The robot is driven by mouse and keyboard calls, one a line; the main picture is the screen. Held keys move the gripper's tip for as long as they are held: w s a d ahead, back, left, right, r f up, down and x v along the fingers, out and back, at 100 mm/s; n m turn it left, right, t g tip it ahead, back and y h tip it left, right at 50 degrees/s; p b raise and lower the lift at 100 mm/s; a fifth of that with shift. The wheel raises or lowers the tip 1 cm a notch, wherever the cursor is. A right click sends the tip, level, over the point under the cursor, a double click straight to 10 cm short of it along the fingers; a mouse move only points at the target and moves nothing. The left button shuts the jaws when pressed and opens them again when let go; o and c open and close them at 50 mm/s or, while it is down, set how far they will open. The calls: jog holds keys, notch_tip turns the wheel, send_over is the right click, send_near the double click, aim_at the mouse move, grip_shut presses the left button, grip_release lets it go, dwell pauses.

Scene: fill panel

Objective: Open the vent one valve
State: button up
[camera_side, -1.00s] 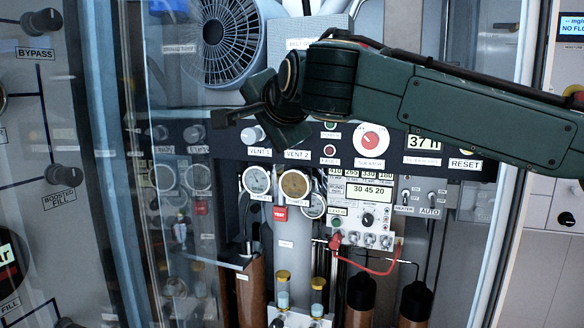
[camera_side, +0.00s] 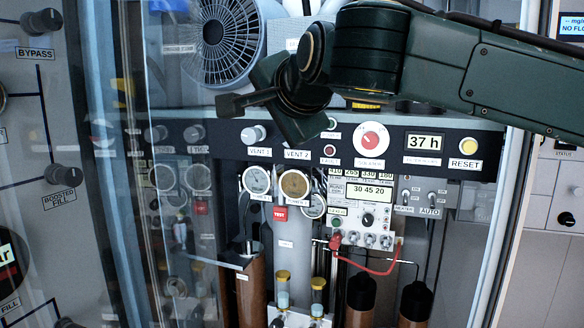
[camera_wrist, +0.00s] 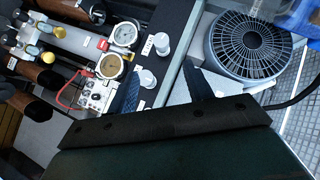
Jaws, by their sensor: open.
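The vent one valve is a pale round knob (camera_side: 253,135) on the dark strip of the panel, above the label VENT 1. In the wrist view it seems to be the farther of two white knobs (camera_wrist: 161,43), beyond the fingertips. My gripper (camera_side: 258,118) is open and empty, above and in front of the vent knobs in the side view. It covers the vent two knob there. In the wrist view my gripper (camera_wrist: 162,84) has its two dark fingers apart, with the vent two knob (camera_wrist: 147,78) appearing near the left one. I see no contact with the vent one knob.
A round fan (camera_side: 226,40) stands above the knobs. A white gauge (camera_side: 257,180) and a tan gauge (camera_side: 294,184) sit below them. A red-and-white dial (camera_side: 370,139) and a 37 h display (camera_side: 424,141) are to the right. A clear pane with reflections is at left.

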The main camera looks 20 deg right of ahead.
jog(key=f+m, duration=0.1)
jog(key=m+t+h, duration=0.4)
jog(key=m+t, duration=0.2)
jog(key=m, duration=0.3)
send_near(253, 140)
jog(key=s+d+f, duration=0.1)
jog(key=s, duration=0.2)
jog(key=shift+s+a+f+t+y, duration=0.3)
jog(key=shift+a+f+t+y, duration=0.1)
jog(key=shift+f+t+y, duration=0.35)
jog(key=shift+r, duration=0.1)
jog(key=shift+x, duration=6.9)
